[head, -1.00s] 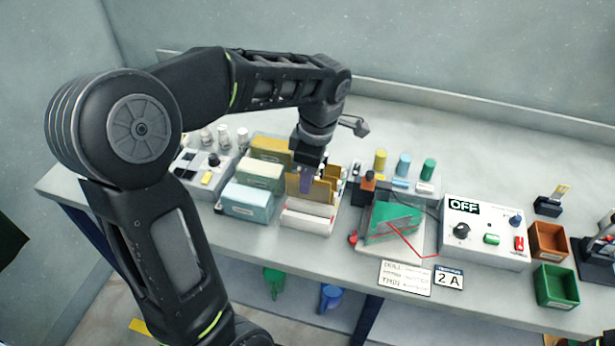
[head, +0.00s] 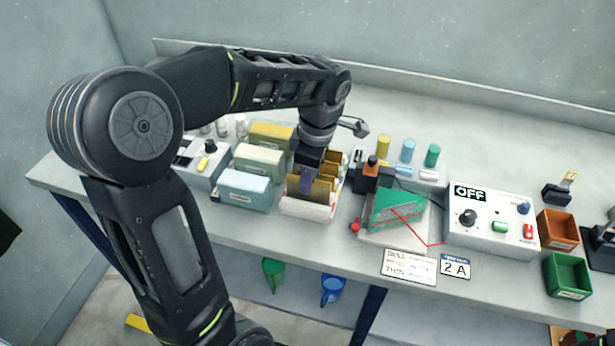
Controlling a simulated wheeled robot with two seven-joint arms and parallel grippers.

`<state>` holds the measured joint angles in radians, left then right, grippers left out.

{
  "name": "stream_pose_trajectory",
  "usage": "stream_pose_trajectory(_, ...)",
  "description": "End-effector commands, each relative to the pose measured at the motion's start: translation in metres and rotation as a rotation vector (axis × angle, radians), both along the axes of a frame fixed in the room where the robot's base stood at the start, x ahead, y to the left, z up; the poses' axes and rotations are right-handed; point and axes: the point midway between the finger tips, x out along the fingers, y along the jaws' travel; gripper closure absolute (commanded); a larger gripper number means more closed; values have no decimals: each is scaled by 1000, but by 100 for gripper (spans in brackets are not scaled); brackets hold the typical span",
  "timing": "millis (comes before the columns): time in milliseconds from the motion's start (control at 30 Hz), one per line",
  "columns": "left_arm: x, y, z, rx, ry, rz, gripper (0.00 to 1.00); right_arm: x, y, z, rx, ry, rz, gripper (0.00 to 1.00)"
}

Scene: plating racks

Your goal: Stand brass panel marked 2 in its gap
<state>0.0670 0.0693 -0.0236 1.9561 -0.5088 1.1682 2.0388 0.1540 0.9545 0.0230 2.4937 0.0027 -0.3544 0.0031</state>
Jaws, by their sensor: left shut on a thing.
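My left gripper (head: 304,176) reaches down over a white rack (head: 306,208) on the bench. It is shut on a brass panel (head: 322,190), which stands roughly upright at the front part of the rack. More brass panels (head: 335,164) stand in the rack behind it. The number on the held panel is too small to read, and the gripper hides part of it. I cannot tell how deep its lower edge sits in the rack. My right gripper is not in view.
Left of the rack stand a blue box (head: 243,190), a pale green box (head: 259,160) and a yellow box (head: 271,135). To the right are a green panel (head: 398,207) on a stand with a red wire and a control box (head: 490,222) reading OFF. An orange bin (head: 557,231) and green bin (head: 567,277) stand farther right.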

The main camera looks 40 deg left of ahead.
Motion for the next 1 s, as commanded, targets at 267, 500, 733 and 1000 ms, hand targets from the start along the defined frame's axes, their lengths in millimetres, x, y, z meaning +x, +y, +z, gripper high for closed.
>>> stream_pose_trajectory(267,0,0,-15,0,0,0,100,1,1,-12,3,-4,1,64)
stream_pose_trajectory(500,0,0,-22,0,0,0,100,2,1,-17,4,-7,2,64)
stream_pose_trajectory(733,0,0,-22,0,0,0,100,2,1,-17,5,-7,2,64)
stream_pose_trajectory(1000,0,0,-22,0,0,0,79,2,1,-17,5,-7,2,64)
